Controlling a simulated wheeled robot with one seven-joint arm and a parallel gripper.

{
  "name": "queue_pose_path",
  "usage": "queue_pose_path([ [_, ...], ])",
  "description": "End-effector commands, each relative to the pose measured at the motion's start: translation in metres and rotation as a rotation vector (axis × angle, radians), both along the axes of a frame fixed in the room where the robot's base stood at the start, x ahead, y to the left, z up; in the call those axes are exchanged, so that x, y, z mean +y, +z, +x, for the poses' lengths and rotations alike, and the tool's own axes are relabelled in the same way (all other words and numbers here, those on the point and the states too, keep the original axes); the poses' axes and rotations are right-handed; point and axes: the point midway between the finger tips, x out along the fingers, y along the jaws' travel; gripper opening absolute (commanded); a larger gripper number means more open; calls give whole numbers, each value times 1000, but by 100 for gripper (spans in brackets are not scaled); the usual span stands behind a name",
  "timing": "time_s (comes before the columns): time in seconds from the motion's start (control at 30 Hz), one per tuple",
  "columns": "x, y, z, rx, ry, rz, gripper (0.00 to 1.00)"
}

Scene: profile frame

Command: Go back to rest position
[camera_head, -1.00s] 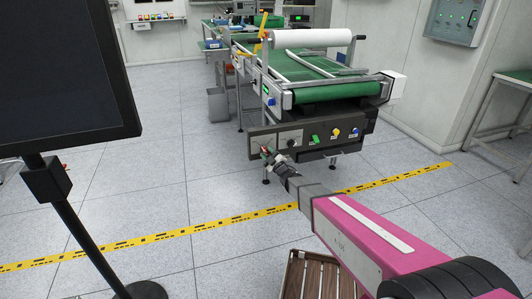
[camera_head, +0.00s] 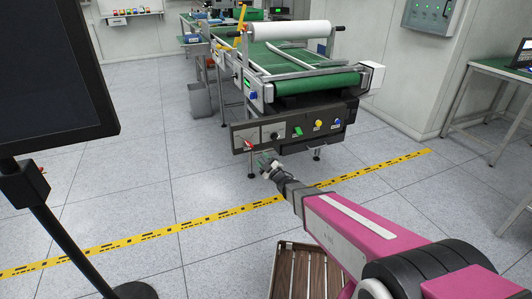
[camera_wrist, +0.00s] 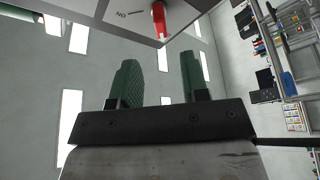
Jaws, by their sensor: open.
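My gripper (camera_head: 264,160) is in front of the control panel (camera_head: 300,130) of the conveyor machine, at the end of my pink arm. In the wrist view its two green fingers (camera_wrist: 160,85) stand apart with nothing between them. A red switch handle (camera_head: 249,145) sits at the left end of the panel, just above and left of my gripper. The same red handle shows in the wrist view (camera_wrist: 160,20), beyond the fingertips and apart from them, by a label that reads "NO" upside down or mirrored.
A conveyor (camera_head: 305,82) with a green belt and a white roll stands behind the panel. A black screen on a stand (camera_head: 55,75) is at left. A wooden slatted crate (camera_head: 298,272) is below my arm. Yellow tape (camera_head: 215,218) crosses the open floor.

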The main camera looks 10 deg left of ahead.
Motion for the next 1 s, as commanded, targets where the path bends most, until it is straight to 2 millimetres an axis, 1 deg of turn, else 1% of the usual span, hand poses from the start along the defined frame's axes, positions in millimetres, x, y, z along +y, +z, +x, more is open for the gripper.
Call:
queue_pose_path([
  [0.07,-6,1,3,20,-20,-4,42],
  [0.17,-23,1,12,82,-78,-20,42],
  [0.27,-51,1,24,186,-172,-39,42],
  [0.37,-87,-3,34,319,-282,-58,42],
  [0.4,-102,-5,37,377,-329,-63,42],
  [0.47,-126,-8,39,469,-401,-69,42],
  [0.5,-143,-10,39,533,-449,-73,42],
  [0.57,-168,-14,36,633,-520,-74,42],
  [0.6,-185,-17,33,702,-567,-72,42],
  [0.67,-208,-20,26,803,-634,-71,42],
  [0.7,-224,-23,19,874,-678,-68,42],
  [0.77,-245,-27,8,978,-740,-63,42],
  [0.8,-259,-28,-2,1050,-780,-57,42],
  [0.87,-279,-30,-17,1156,-837,-49,42],
  [0.9,-290,-32,-29,1229,-873,-43,42],
  [0.97,-307,-32,-48,1337,-924,-33,42],
  [1.0,-317,-32,-61,1411,-957,-27,42],
])
